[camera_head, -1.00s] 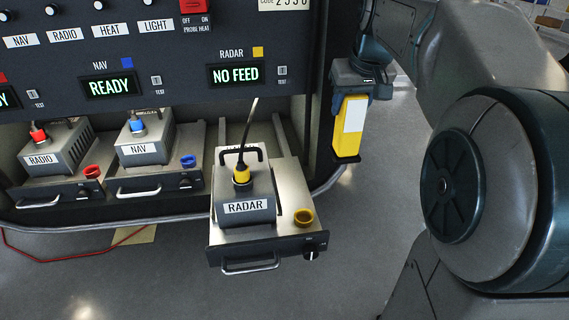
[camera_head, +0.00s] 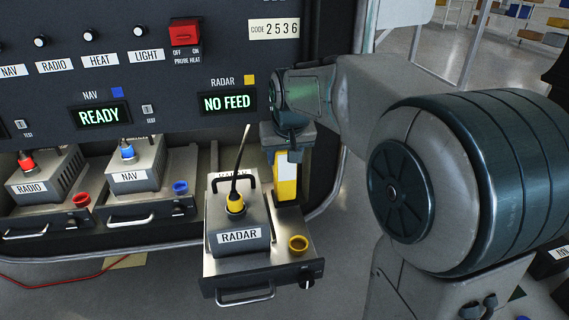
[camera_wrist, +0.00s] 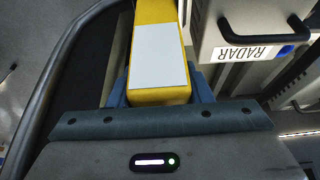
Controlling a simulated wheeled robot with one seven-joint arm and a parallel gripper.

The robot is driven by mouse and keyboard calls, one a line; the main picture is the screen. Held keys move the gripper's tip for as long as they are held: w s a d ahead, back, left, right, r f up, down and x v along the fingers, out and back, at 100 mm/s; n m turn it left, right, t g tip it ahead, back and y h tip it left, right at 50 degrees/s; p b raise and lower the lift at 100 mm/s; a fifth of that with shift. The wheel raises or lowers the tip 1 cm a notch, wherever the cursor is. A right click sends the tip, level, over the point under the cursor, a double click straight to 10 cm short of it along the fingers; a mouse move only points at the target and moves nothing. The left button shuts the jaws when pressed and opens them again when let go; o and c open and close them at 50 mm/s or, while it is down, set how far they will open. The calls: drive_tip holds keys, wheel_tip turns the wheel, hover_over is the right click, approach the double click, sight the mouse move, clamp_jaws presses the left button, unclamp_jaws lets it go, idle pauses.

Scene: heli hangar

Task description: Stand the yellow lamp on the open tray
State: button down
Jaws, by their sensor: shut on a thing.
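The yellow lamp (camera_head: 287,180), a yellow block with a white panel, hangs upright in my gripper (camera_head: 287,150). In the wrist view the lamp (camera_wrist: 159,60) sits between the fingers of my gripper (camera_wrist: 160,95), which are shut on it. The open tray (camera_head: 216,272) is pulled out below the RADAR display. It carries the grey RADAR box (camera_head: 240,238) with a yellow plug and cable, and a yellow ring (camera_head: 299,245) at its front right. The lamp is at the tray's back right; I cannot tell whether its lower end touches the tray.
The NAV box (camera_head: 135,174) and RADIO box (camera_head: 45,180) stand on pushed-in trays to the left. The RADAR display (camera_head: 228,102) reads NO FEED. The cabinet's right frame edge (camera_head: 335,180) is close to the lamp.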

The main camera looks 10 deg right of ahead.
drive_tip(key=shift+f, duration=1.4)
drive_tip(key=shift+f, duration=0.2)
drive_tip(key=c, duration=0.7)
unclamp_jaws()
drive_tip(key=shift+s+r, duration=0.1)
drive_tip(key=shift+r, duration=0.4)
drive_tip(key=v, duration=1.1)
drive_tip(key=shift+g, duration=0.8)
drive_tip(key=s+f, duration=0.5)
drive_tip(key=s, duration=0.1)
drive_tip(key=s+d+f, duration=0.1)
drive_tip(key=s+f, duration=0.4)
drive_tip(key=s, duration=0.2)
drive_tip(key=s+d+f, duration=0.1)
drive_tip(key=s+f, duration=0.4)
drive_tip(key=s, duration=0.1)
drive_tip(key=shift+s+d, duration=0.2)
drive_tip(key=shift+s, duration=0.2)
